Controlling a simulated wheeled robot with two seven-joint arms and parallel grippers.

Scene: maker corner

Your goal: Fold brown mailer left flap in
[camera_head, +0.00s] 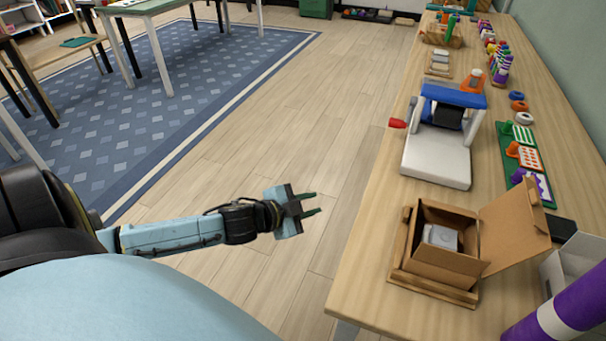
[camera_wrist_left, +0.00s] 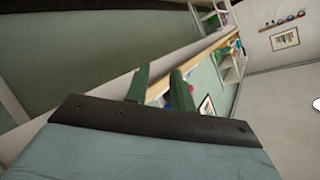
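The brown mailer (camera_head: 456,262) is an open cardboard box on the workbench, inside a low wooden frame (camera_head: 398,262). A grey-white item (camera_head: 440,237) lies in it. One large flap (camera_head: 515,228) stands open to the right. The left side is upright or nearly so; I cannot tell the left flap clearly from the box wall. My left gripper (camera_head: 312,203) is over the floor, left of the bench and apart from the mailer. Its two green fingers are spread and empty. They also show spread in the left wrist view (camera_wrist_left: 160,88). My right gripper is not in view.
The workbench (camera_head: 370,245) has bare wood left of the mailer. A white and blue machine (camera_head: 437,160) with a red handle stands behind it. A purple and white cylinder (camera_head: 568,318) and a pale bin (camera_head: 567,262) are at the right.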

